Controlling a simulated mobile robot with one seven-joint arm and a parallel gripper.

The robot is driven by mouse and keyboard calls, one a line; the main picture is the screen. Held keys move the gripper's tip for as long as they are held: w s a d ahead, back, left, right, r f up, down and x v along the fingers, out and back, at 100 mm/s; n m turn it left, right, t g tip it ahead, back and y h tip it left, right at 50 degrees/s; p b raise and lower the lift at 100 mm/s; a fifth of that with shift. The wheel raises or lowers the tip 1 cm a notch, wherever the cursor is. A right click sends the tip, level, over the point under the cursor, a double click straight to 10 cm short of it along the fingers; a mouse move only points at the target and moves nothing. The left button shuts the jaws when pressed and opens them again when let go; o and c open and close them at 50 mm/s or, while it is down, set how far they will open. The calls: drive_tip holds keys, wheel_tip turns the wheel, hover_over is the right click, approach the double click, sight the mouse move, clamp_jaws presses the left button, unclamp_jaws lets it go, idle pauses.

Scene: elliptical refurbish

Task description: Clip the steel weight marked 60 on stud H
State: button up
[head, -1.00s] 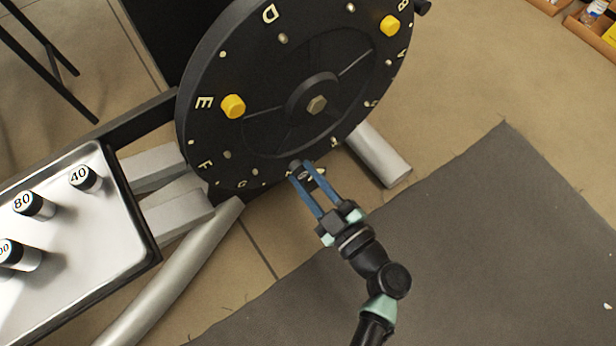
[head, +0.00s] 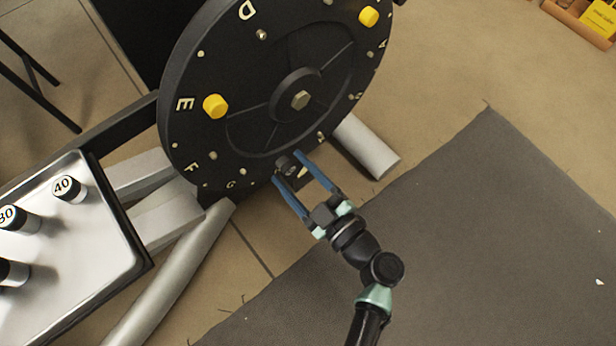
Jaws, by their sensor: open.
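The black elliptical wheel (head: 200,150) stands upright with pale letters and studs around its face. Letters D, E, F and G can be read; letter H cannot be made out near my gripper. A small dark round weight (head: 286,161) sits against the wheel's lower rim, just past G. Its number is not readable. My gripper (head: 288,167) is open, its two blue fingers spread apart with their tips on either side of this weight, seemingly clear of it.
A metal tray (head: 70,300) at left holds weights, one marked 40 (head: 68,188). Yellow knobs (head: 215,106) stick out from the wheel. Grey frame tubes (head: 365,148) lie below it. A dark mat (head: 470,220) covers the floor at right.

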drive_tip(key=p+v, duration=0.4)
drive_tip(key=v, duration=0.9)
